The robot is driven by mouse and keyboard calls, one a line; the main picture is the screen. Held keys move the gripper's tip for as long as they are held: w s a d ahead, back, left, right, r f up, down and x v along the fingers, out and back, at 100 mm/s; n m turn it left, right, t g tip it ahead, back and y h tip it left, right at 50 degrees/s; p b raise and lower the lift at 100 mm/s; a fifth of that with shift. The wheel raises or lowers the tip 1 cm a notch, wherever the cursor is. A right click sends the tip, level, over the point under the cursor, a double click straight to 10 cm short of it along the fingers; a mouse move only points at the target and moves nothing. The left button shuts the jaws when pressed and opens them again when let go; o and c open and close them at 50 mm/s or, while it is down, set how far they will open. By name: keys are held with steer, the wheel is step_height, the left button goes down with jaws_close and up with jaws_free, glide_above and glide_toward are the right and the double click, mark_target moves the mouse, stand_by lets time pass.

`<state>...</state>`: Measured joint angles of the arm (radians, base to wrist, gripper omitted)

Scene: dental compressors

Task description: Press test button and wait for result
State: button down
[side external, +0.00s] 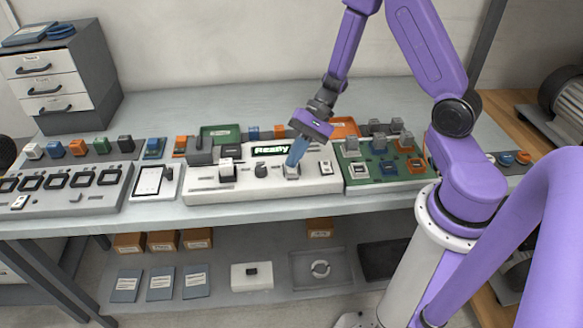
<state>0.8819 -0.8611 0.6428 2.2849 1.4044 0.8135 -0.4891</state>
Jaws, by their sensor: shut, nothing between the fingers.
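A white test panel (205,186) lies on the bench at the middle. Its dark display (270,147) reads what looks like "Ready" in pale letters. My gripper (291,166) is shut and empty, its blue fingers pointing down at a small control (291,173) on the panel, right below the display. The fingertips are at or just above this control; I cannot tell whether they touch it. A dark switch (227,169) and a round dark knob (258,170) sit to the left, and a small switch (326,167) to the right. No control's label is readable, and the fingers partly cover the display's right end.
A green board with components (385,168) sits right of the panel. A tablet-like device (155,182) and a row of dark modules (62,186) sit left. Coloured blocks and trays line the back. The rear bench (250,100) is clear.

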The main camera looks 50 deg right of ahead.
steer(key=shift+f, duration=0.45)
stand_by(0.6)
stand_by(0.4)
steer(key=shift+r, duration=0.9)
steer(key=shift+r, duration=0.1)
steer(key=shift+r, duration=2.4)
steer(key=s+a+r+n+h, duration=0.1)
steer(key=s+r+n+h, duration=0.2)
steer(key=s+n, duration=0.7)
steer(key=s+a+r+n+h, duration=0.1)
steer(key=s+r+n+h, duration=0.3)
steer(key=s+n, duration=0.6)
steer(key=shift+s+n+h, duration=0.4)
steer(key=shift+n+h, duration=0.5)
steer(key=shift+n, duration=0.2)
